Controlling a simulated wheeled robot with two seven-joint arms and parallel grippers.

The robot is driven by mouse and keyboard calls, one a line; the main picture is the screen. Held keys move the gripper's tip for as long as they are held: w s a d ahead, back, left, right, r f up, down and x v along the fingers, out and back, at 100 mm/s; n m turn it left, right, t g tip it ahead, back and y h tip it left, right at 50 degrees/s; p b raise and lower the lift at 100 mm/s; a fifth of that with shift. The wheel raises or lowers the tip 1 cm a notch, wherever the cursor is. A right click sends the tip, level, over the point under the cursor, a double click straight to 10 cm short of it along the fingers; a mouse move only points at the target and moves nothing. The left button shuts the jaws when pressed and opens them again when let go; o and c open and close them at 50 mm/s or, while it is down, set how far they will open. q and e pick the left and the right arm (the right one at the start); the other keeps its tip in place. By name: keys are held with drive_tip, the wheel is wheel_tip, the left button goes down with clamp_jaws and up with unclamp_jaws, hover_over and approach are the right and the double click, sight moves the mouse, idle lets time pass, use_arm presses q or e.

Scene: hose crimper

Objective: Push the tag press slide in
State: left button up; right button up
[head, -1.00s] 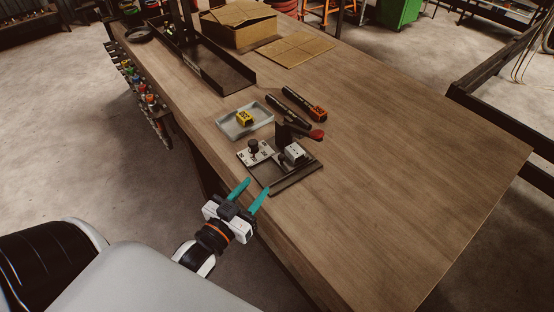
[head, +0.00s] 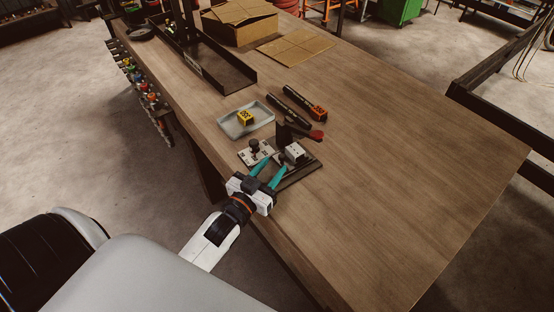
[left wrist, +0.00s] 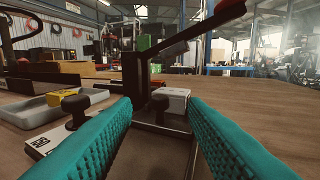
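The tag press (head: 289,134) stands near the table's front edge, with a dark base, an upright post and a red-tipped lever. A pale metal block (head: 295,152) sits on it; it also shows in the left wrist view (left wrist: 175,97). A small black knob (left wrist: 160,106) stands in front of that block, between my fingers in the picture. A white plate with a second black knob (head: 254,146) lies at the left. My left gripper (head: 275,164) is open, its teal fingers over the front of the press base. Contact cannot be told. My right gripper is out of view.
A grey tray (head: 233,132) with a yellow block (head: 246,117) lies behind the plate. Two dark tools (head: 300,98) lie behind the press. A cardboard box (head: 238,25) and black rack stand at the far end. The table's right side is clear.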

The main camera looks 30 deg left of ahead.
sight(280, 158)
use_arm(q)
drive_tip(key=shift+w, duration=1.6)
drive_tip(key=shift+c, duration=0.6)
drive_tip(key=shift+p, duration=0.3)
clamp_jaws()
